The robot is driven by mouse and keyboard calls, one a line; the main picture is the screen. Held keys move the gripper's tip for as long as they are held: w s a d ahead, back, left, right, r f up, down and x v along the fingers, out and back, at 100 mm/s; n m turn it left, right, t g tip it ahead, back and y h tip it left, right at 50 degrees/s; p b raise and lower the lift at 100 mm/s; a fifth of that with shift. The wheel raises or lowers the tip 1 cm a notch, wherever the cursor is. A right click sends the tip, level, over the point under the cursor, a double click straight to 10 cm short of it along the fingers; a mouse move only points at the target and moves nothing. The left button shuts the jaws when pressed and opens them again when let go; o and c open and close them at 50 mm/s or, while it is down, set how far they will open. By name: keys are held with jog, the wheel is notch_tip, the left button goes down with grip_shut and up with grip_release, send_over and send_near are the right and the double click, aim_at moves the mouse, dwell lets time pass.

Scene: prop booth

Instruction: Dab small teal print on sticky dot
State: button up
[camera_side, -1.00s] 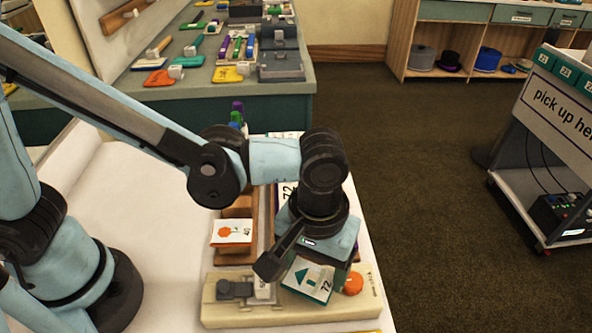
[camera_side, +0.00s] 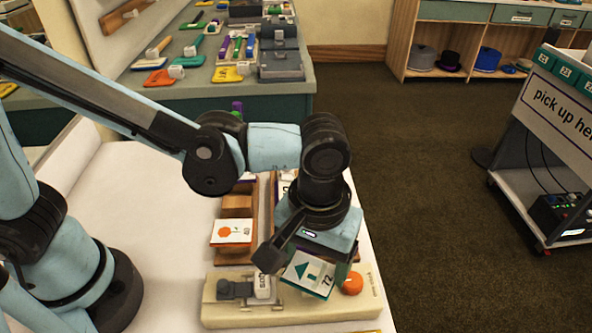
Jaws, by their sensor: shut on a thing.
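My gripper (camera_side: 300,258) points down over the cream board at the front of the white table. It is shut on the small teal print (camera_side: 309,275), a white card with a teal house-like shape and the number 72. The card is tilted, its face towards the camera. The orange sticky dot (camera_side: 352,283) is on the cream board (camera_side: 300,312), just right of the card. The card's right edge is close to the dot; I cannot tell whether they touch.
A grey clamp-like fixture (camera_side: 236,289) and a white block (camera_side: 263,286) sit on the board's left. A card with an orange print (camera_side: 232,232) rests on a wooden rack (camera_side: 237,205) behind. The table's left side is clear.

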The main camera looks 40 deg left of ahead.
jog(key=shift+r, duration=2.2)
jog(key=w+a+r+m, duration=0.1)
jog(key=w+a+r, duration=0.1)
jog(key=a, duration=0.6)
jog(key=w+a+r+m, duration=0.1)
jog(key=w+a+r, duration=0.1)
jog(key=a, duration=0.7)
jog(key=w+a+r+m, duration=0.1)
jog(key=w+a+r, duration=0.1)
jog(key=a, duration=0.6)
jog(key=shift+w+a+r, duration=0.2)
jog(key=shift+w, duration=0.7)
